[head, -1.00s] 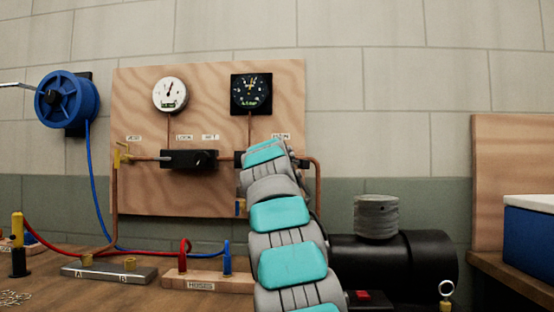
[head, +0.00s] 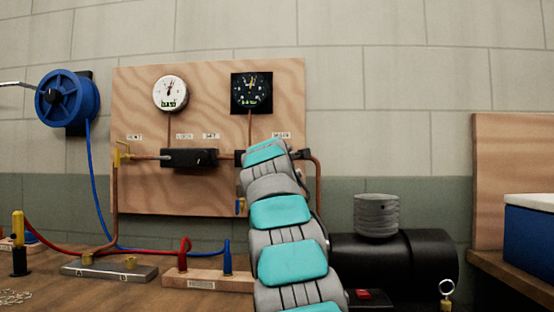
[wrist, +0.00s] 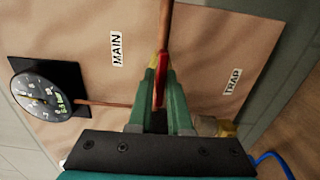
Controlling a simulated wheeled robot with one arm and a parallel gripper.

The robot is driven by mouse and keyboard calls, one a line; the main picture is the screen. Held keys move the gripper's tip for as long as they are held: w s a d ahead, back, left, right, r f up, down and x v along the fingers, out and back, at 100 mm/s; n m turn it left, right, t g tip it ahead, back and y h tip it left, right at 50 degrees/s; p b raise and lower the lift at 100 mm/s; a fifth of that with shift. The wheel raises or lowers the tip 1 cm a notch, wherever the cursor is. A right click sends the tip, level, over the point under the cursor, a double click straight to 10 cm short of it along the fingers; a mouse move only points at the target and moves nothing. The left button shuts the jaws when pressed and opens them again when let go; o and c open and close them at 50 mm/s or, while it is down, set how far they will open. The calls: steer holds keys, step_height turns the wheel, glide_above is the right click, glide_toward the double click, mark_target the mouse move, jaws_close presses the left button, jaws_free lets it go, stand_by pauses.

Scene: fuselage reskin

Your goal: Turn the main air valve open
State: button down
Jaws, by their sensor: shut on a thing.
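The main air valve's red handle (wrist: 160,80) shows in the wrist view below the MAIN label (wrist: 117,49). My gripper (wrist: 162,78), with green fingers, is shut on this handle. The handle lies roughly in line with the copper pipe (wrist: 166,22) running up from it in that view. The valve body is mostly hidden behind the fingers. In the head view my own arm covers the valve and the gripper; the MAIN label (head: 281,135) shows just above the arm's end.
A dark gauge (wrist: 45,97) sits close to the gripper, also on the wooden panel (head: 215,95). A white gauge (head: 170,93) and black regulator (head: 188,158) are left of my arm. A black tank (head: 405,265) stands right. Hoses and blocks lie on the bench.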

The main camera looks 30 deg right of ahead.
steer(key=shift+f, duration=0.1)
steer(key=c, duration=0.9)
jaws_free()
steer(key=b+v, duration=0.1)
steer(key=v, duration=0.6)
steer(key=shift+s+a+b, duration=0.25)
steer(key=shift+s+b, duration=0.05)
steer(key=shift+s, duration=0.1)
